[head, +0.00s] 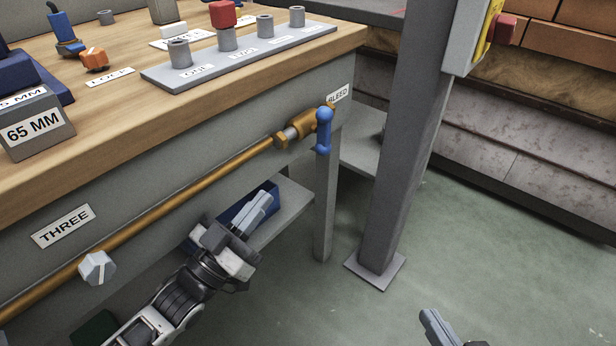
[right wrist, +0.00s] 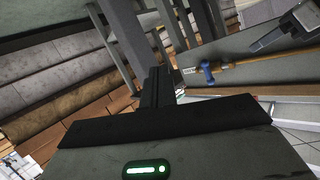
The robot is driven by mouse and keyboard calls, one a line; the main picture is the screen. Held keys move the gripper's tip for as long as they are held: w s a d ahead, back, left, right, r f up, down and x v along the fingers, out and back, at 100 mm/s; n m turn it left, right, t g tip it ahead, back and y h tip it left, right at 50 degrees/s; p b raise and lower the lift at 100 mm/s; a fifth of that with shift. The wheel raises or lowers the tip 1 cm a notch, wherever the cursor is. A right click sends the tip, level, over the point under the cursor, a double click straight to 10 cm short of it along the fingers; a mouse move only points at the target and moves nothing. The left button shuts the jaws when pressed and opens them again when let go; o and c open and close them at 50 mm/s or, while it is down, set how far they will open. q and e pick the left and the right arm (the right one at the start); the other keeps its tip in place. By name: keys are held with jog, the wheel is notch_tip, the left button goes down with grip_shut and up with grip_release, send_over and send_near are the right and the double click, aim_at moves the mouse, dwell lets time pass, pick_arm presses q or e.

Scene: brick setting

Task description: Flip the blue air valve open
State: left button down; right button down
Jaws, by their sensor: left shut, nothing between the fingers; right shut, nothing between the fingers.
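The blue air valve handle (head: 324,130) hangs straight down, across the line of the brass pipe (head: 190,182). It sits on a brass fitting (head: 301,126) at the bench corner, beside the BLEED label (head: 338,94). The handle also shows in the right wrist view (right wrist: 207,72). My left gripper (head: 264,203) is shut and empty, below the pipe and left of the handle, apart from it. My right gripper (head: 430,318) is shut and empty, low at the bottom edge, right of the valve. Its fingers show in the right wrist view (right wrist: 158,84).
The bench top (head: 120,100) carries a grey plate with pegs (head: 240,54) and a 65 MM block (head: 36,124). A grey post (head: 400,140) stands right of the valve. A lower shelf (head: 280,212) lies under the bench. Open green floor (head: 500,250) lies at the right.

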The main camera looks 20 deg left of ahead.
pick_arm(q)
jog(key=shift+r, duration=0.1)
pick_arm(e)
jog(key=shift+r, duration=0.1)
pick_arm(q)
jog(key=b, duration=0.2)
send_near(321, 142)
notch_tip(321, 142, up, 4)
jog(key=w, duration=0.2)
jog(key=shift+w+d+f+b, duration=0.2)
jog(key=shift+w+d+f, duration=0.2)
jog(key=shift+w, duration=0.1)
jog(key=shift+w+d+f+b, duration=0.15)
jog(key=shift+w+d+f, duration=0.2)
jog(key=shift+w, duration=0.15)
jog(key=shift+w+d+f, duration=0.15)
jog(key=shift+w, duration=0.4)
pick_arm(e)
jog(key=shift+w+a+r+m+t+y, duration=0.2)
jog(key=shift+a+r+m+t+y, duration=0.2)
jog(key=shift+a+r+t+y, duration=0.15)
jog(key=shift+r, duration=0.1)
pick_arm(q)
jog(key=shift+f+b, duration=0.1)
jog(key=shift+b, duration=0.2)
